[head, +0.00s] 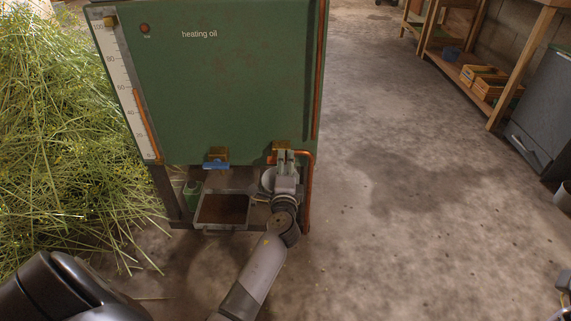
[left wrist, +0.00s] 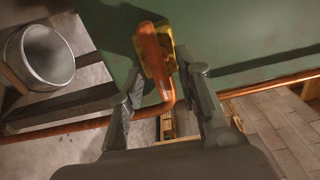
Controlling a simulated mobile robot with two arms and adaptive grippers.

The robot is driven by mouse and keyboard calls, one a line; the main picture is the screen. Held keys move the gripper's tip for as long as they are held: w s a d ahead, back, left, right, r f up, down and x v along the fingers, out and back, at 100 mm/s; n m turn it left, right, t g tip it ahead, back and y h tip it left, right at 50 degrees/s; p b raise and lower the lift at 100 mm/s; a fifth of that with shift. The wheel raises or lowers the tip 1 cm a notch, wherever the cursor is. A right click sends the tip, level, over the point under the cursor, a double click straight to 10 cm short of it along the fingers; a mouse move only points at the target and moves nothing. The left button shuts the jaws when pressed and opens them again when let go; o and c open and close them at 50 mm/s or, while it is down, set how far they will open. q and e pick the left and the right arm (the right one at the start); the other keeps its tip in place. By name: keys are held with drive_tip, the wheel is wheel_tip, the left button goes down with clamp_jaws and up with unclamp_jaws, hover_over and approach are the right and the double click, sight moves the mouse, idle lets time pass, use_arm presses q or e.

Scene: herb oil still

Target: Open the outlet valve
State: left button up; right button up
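A green tank (head: 220,85) labelled "heating oil" stands ahead. Low on its front are two brass valves. The left one has a blue handle (head: 215,165). The right one, with an orange handle (left wrist: 152,58), is mostly covered by my left gripper in the head view. No label tells which is the outlet valve. My left gripper (head: 285,155) is at the right valve; in the left wrist view its fingers (left wrist: 167,82) are spread, with the orange handle between them. Contact cannot be told. Part of what looks like my right gripper (head: 565,285) shows at the right edge.
A copper pipe (head: 309,190) runs down beside the right valve. Under the tank are a metal tray (head: 222,212) and a grey bucket (left wrist: 45,57). Cut herbs (head: 60,130) heap at left. Wooden shelving (head: 465,65) stands back right.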

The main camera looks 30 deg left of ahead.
use_arm(q)
drive_tip(key=v, duration=1.2)
